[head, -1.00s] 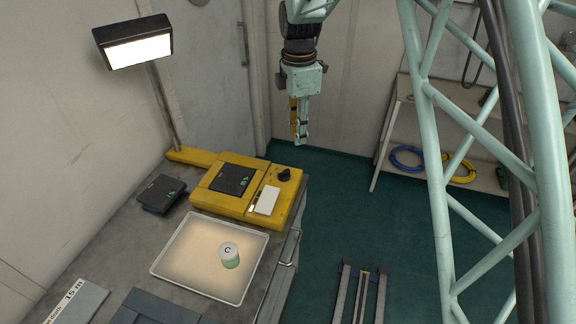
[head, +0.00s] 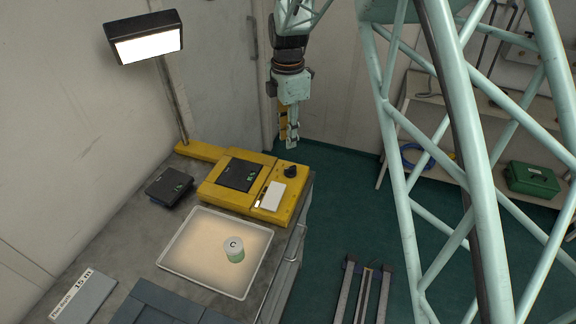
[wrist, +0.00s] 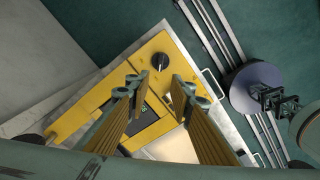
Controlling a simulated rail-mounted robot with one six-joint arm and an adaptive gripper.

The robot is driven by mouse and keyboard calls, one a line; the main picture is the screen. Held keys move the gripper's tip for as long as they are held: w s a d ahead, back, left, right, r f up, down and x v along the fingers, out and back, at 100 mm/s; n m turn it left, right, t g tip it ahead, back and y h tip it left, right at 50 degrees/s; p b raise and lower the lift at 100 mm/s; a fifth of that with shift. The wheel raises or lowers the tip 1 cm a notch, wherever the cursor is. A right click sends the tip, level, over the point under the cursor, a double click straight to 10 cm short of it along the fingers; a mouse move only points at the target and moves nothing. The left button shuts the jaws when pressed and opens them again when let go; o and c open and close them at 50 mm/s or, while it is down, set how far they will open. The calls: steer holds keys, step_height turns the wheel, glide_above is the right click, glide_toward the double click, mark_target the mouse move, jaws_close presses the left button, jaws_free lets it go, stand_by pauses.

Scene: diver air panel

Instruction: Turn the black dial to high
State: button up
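The black dial (head: 290,171) sits on the top right corner of the yellow panel box (head: 212,193). In the wrist view the dial (wrist: 159,62) shows beyond my fingertips, with a pale pointer line on it; its setting cannot be read. My gripper (head: 290,144) hangs above and slightly behind the dial in the head view, pointing down, apart from it. In the wrist view my gripper (wrist: 160,82) has its two fingers spread with nothing between them. The yellow box also carries a dark display (head: 240,175) with green marks and a white plate (head: 274,195).
A lit lamp (head: 146,36) stands over the bench. A white-rimmed tray (head: 166,262) holds a jar (head: 234,249) marked C. A small black device (head: 168,186) lies left of the box. A green case (head: 531,179) rests on the shelf at right. Space around the dial is clear.

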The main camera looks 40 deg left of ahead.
mark_target(288, 168)
steer(key=shift+f+p, duration=0.3)
steer(key=shift+f, duration=6.45)
steer(key=shift+c, duration=0.4)
jaws_close()
